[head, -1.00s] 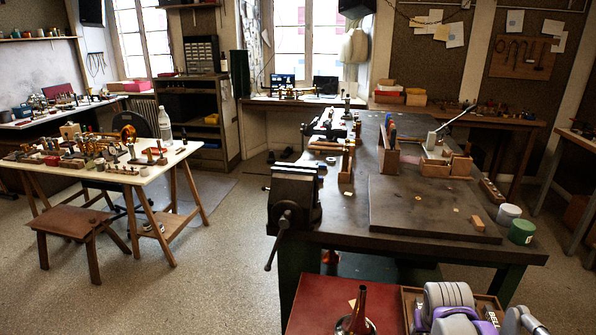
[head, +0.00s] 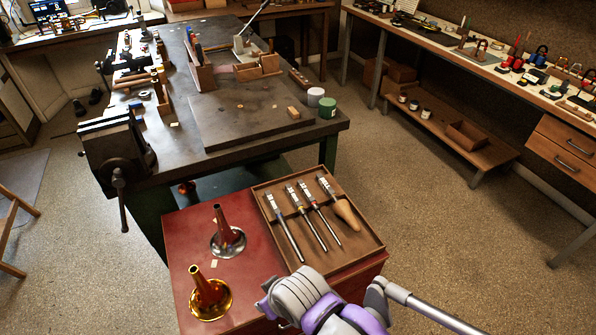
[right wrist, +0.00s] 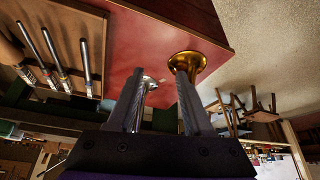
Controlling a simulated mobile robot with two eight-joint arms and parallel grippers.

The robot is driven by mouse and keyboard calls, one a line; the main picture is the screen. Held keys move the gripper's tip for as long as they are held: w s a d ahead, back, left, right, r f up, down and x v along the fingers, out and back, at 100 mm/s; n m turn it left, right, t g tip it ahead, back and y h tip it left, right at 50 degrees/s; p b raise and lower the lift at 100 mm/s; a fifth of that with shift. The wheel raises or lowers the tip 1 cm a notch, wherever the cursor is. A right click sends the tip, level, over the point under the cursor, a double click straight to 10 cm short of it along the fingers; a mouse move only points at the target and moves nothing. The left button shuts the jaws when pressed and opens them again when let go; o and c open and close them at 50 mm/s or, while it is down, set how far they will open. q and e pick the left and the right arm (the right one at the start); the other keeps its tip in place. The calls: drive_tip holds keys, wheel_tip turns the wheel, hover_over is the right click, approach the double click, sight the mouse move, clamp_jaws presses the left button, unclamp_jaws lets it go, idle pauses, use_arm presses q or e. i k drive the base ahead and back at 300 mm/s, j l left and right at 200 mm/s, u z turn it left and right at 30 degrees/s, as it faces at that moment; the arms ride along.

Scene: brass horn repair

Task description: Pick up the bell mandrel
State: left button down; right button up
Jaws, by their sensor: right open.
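A wooden tray (head: 262,196) on the red cabinet top holds several tagged tools: steel rods (head: 311,225) and one with a tan cone-shaped end (head: 345,212). The tags are too small to read, so I cannot tell which tool is the bell mandrel. The tray's rods (right wrist: 57,60) also show at the left of the right wrist view. My right gripper (right wrist: 162,88) is open, with nothing between its fingers. In the head view my right arm (head: 310,300) is in front of the tray's near edge, and its fingertips are not clearly visible. My left gripper is not in view.
Two flared horn bells stand on the red top (head: 185,240), left of the tray: a gold one (head: 210,296) in front and a silver-rimmed one (head: 228,238) behind. Behind is a dark workbench (head: 240,125) with a vise (head: 115,150). The floor to the right is clear.

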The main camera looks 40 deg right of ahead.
sight(341, 207)
drive_tip(key=z, duration=1.9)
drive_tip(key=i+l+u, duration=0.1)
drive_tip(key=u, duration=2.55)
drive_tip(key=k+l, duration=0.2)
drive_tip(key=l, duration=0.2)
drive_tip(key=k+l, duration=0.25)
drive_tip(key=l, duration=0.15)
drive_tip(key=k+l, duration=0.2)
drive_tip(key=l, duration=0.2)
drive_tip(key=k+l, duration=0.2)
drive_tip(key=l, duration=0.25)
